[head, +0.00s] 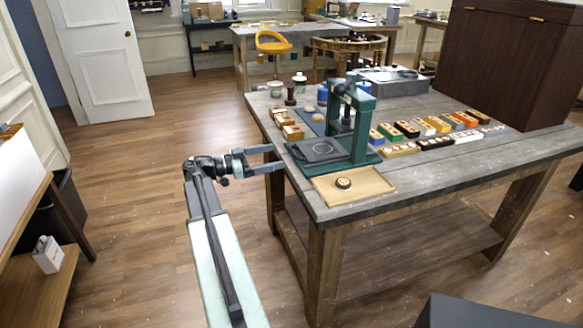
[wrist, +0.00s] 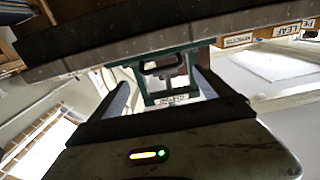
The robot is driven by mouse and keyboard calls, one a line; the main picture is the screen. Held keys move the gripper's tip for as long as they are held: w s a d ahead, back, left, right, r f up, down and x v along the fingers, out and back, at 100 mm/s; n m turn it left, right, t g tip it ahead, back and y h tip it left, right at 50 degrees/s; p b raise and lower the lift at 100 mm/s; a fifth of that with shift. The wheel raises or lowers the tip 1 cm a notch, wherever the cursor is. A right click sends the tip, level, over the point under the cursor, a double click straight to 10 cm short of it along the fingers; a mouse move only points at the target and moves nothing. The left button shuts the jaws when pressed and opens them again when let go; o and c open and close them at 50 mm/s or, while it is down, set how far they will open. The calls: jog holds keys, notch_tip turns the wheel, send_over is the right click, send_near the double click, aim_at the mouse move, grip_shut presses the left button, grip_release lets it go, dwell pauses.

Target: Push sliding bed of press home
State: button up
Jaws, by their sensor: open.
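The green press (head: 362,125) stands near the table's front left corner. Its dark sliding bed (head: 318,151) sits on the green base, drawn out to the left of the upright frame. My gripper (head: 278,158) is open and empty at the table's left edge, its two fingers pointing right at the bed's outer end. In the wrist view the picture is tilted, and a black handle (wrist: 160,68) and part of the green press (wrist: 142,84) show between the fingers. I cannot tell whether a finger touches the press.
A tan tray (head: 370,187) with a small round dark item lies in front of the press. Small wooden boxes (head: 290,128) stand behind the bed, and rows of coloured blocks (head: 435,125) lie to the right. The floor left of the table (head: 140,190) is clear.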

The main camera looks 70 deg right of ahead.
aim_at(292, 151)
jog(key=x, duration=0.7)
jog(key=shift+s+d+r, duration=0.1)
jog(key=shift+s+d, duration=0.1)
jog(key=shift+s, duration=0.05)
